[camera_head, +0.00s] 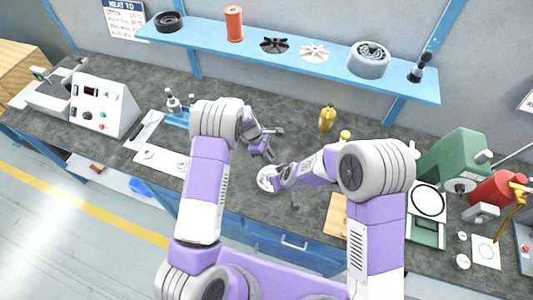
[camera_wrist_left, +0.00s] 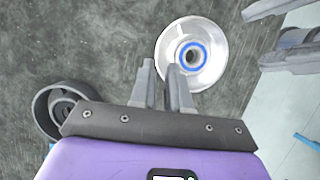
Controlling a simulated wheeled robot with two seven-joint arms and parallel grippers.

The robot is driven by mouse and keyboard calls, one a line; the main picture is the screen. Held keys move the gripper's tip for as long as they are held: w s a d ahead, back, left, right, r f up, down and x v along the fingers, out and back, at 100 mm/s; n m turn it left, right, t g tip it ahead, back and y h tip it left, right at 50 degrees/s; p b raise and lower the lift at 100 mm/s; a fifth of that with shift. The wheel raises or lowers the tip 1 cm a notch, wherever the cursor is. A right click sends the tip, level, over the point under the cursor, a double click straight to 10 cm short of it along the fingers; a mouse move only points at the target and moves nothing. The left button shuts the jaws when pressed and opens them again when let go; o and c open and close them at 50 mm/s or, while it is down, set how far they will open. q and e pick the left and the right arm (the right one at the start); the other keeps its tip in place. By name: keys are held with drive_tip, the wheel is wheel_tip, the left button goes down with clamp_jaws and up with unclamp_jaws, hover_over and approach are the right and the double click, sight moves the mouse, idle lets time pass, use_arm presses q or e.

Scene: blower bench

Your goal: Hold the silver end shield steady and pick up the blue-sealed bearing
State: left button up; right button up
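The silver end shield (camera_wrist_left: 168,48) lies on the dark bench, a bright round dish. The blue-sealed bearing (camera_wrist_left: 204,49) shows as a blue ring around a dark bore at the shield's middle. The head view shows the shield (camera_head: 266,180) small, partly covered by my right gripper (camera_head: 281,181). In the left wrist view two grey fingers of my right gripper (camera_wrist_left: 285,35) stand apart, right of the shield, with no clear contact. My left gripper (camera_head: 270,143) is behind the shield in the head view; its fingers (camera_wrist_left: 161,75) are slightly parted and empty, near the shield's rim.
A black round part (camera_wrist_left: 55,108) lies left of my left gripper in the wrist view. A yellow bottle (camera_head: 327,118) stands behind on the bench. A wooden board (camera_head: 337,215) and a green press (camera_head: 455,158) are to the right. A control box (camera_head: 100,105) is far left.

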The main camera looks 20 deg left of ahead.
use_arm(q)
drive_tip(key=x, duration=0.6)
drive_tip(key=shift+d+f, duration=0.1)
drive_tip(key=shift+f, duration=0.1)
clamp_jaws()
use_arm(e)
drive_tip(key=shift+o, duration=0.4)
idle(0.8)
drive_tip(key=o, duration=0.5)
drive_tip(key=shift+s+d+f, duration=0.1)
drive_tip(key=shift+d+f, duration=0.05)
drive_tip(key=shift+f, duration=0.25)
drive_tip(key=shift+f+t+y, duration=0.3)
drive_tip(key=shift+f+t, duration=0.1)
drive_tip(key=shift+x, duration=4.4)
